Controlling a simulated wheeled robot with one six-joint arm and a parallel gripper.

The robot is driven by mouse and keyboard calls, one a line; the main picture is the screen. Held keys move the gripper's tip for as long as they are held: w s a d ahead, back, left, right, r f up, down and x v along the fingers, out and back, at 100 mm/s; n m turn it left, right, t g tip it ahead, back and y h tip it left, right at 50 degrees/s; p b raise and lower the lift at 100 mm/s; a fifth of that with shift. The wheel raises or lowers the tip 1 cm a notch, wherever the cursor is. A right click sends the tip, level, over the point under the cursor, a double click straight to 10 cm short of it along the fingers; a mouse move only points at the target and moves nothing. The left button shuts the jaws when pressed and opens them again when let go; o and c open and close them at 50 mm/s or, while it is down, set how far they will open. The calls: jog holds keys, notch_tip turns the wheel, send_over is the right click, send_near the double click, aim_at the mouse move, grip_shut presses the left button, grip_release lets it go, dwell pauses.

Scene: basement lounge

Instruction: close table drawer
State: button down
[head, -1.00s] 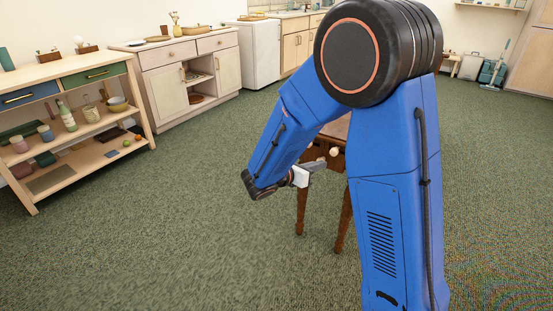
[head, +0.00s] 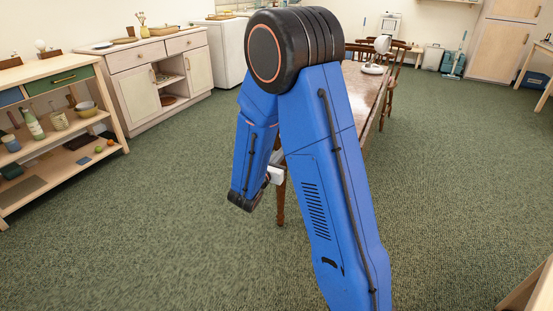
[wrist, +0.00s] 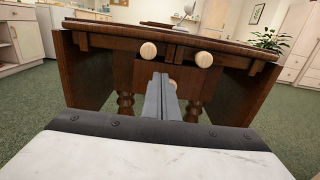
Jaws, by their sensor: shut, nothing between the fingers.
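A dark wooden table (wrist: 95,41) with pale round knobs fills the upper part of the wrist view. One knob (wrist: 148,51) is left of centre, a second knob (wrist: 204,59) is to the right, and a third is partly hidden behind the fingers. How far any drawer stands open cannot be told. My gripper (wrist: 164,79) is shut and empty, pointing at the table's end between and below the upper knobs; contact cannot be told. In the head view the table top (head: 366,84) shows behind my arm, which hides the drawer end and the fingertips.
Wooden chairs (head: 397,66) stand along the table's far side, and a white object (head: 373,68) is on its top. A shelf unit (head: 113,110) and a cabinet (head: 126,61) line the left. Another wooden piece (head: 530,290) is at lower right. Green carpet around is clear.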

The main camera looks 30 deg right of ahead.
jog(key=x, duration=0.8)
jog(key=shift+d, duration=0.1)
jog(key=x, duration=0.3)
jog(key=shift+w+d, duration=0.25)
jog(key=shift+d, duration=0.05)
jog(key=shift+w+r, duration=0.1)
jog(key=shift+r, duration=0.05)
jog(key=shift+a, duration=0.1)
